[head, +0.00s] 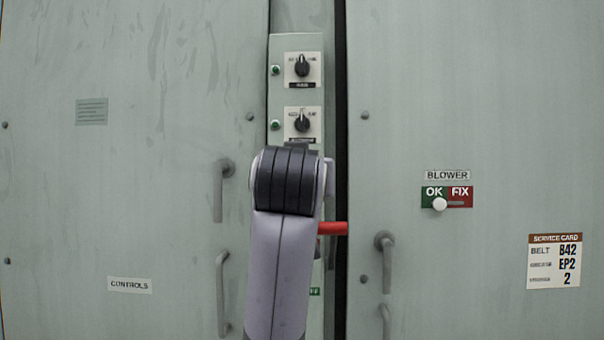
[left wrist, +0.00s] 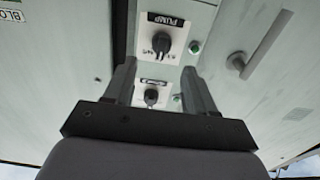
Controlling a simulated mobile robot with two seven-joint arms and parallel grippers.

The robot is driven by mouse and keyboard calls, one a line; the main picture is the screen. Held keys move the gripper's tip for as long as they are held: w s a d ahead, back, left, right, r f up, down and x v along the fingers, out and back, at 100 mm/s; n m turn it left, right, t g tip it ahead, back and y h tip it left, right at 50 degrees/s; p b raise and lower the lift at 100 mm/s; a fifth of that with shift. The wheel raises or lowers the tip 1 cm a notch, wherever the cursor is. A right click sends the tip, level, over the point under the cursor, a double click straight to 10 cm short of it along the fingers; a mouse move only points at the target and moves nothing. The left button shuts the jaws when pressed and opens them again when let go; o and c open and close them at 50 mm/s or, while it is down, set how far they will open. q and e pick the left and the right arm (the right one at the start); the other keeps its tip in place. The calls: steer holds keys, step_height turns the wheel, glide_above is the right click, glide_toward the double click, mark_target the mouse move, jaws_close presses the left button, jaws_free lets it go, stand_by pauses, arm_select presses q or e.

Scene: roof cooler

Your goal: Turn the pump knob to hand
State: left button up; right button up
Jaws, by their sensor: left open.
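The pump knob (left wrist: 161,43) is a dark round knob on a white plate with a black PUMP label, seen upside down in the left wrist view. Its pointer setting is too small to read. My left gripper (left wrist: 158,66) is open and empty, its two fingers reaching toward the panel. The pump knob shows beyond the fingertips, apart from them. In the head view my left arm covers the middle of the panel, and the pump knob and the fingers are hidden behind it. My right gripper is in neither view.
Two similar knobs (head: 302,65) (head: 302,124) sit on the narrow panel (head: 285,93), with green lamps beside them. A red lever (head: 332,228) sticks out lower right. Door handles (head: 222,190) (head: 386,260) flank the panel. A white slider (head: 440,204) is on the right door.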

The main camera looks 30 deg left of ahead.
arm_select(q)
steer(key=p+x, duration=0.1)
steer(key=x, duration=0.4)
jaws_close()
